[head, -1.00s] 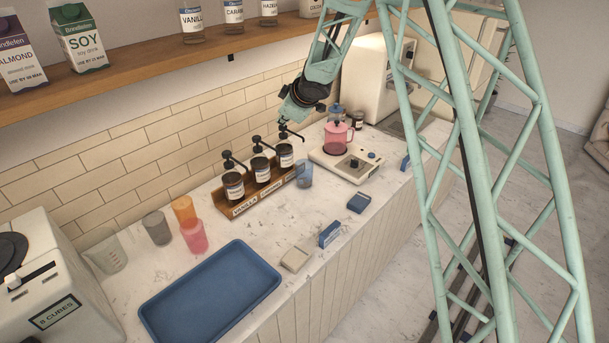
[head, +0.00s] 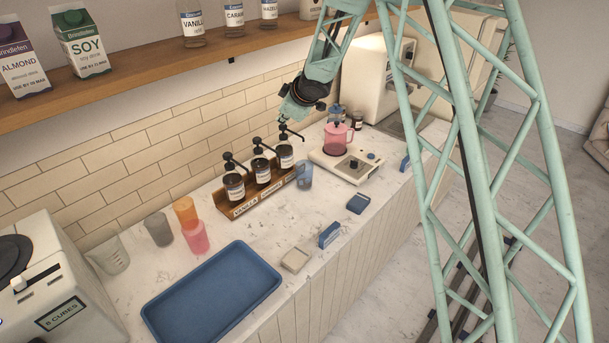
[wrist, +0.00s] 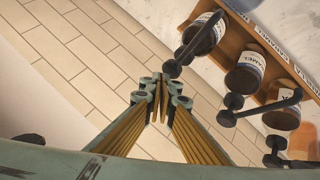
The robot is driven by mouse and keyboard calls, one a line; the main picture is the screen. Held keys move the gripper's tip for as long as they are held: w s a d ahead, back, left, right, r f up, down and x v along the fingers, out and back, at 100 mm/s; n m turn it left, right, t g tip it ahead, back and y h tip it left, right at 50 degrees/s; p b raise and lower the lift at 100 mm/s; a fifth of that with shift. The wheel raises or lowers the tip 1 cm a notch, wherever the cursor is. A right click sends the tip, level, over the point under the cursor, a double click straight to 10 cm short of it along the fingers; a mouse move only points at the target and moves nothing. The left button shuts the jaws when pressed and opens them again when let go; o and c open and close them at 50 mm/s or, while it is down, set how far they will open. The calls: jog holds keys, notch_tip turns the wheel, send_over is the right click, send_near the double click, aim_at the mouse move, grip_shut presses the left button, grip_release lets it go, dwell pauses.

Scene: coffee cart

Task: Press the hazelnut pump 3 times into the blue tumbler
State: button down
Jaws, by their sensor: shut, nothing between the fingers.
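The hazelnut pump bottle (head: 285,157) is the far one of three dark bottles with black pumps in a wooden rack. In the wrist view it appears to be the bottle at the top (wrist: 203,33), its black pump head (wrist: 172,68) close to my fingertips. The translucent blue tumbler (head: 305,177) stands on the counter, just right of the rack's hazelnut end. My gripper (head: 285,120) points down just above the hazelnut pump head. It is shut and empty, and its fingertips (wrist: 160,84) meet in the wrist view. I cannot tell whether they touch the pump.
The caramel (head: 261,170) and vanilla (head: 233,187) bottles stand nearby in the rack (head: 225,207). A pink pitcher (head: 337,139) on a white scale-like device is to the right. Grey, orange and pink cups are to the left. A blue tray (head: 212,290) lies in front.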

jog(key=shift+r+p, duration=2.8)
jog(key=shift+p, duration=0.1)
jog(key=shift+d, duration=0.1)
